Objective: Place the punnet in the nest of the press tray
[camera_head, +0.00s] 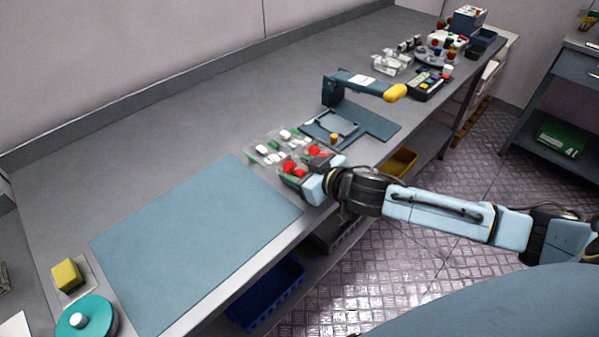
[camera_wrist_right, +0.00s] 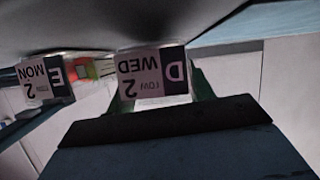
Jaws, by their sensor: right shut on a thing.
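The press (camera_head: 345,95) stands on the bench with a blue-grey arm and a yellow handle end. Its tray (camera_head: 378,124) lies flat beneath, with a pale square nest (camera_head: 335,125) that looks empty of any punnet. My right gripper (camera_head: 324,174) is at the bench's front edge, in front and to the left of the tray. It is shut on a clear punnet of red berries (camera_head: 293,169), partly hidden by the fingers. In the right wrist view, a punnet label (camera_wrist_right: 152,76) reads D, WED, 2. My left gripper is not in view.
More punnets (camera_head: 268,152) stand close by, and one label (camera_wrist_right: 42,82) reads E, MON, 2. A blue mat (camera_head: 195,240) covers the bench at left. A keypad device (camera_head: 427,86) and more berry containers crowd the far end.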

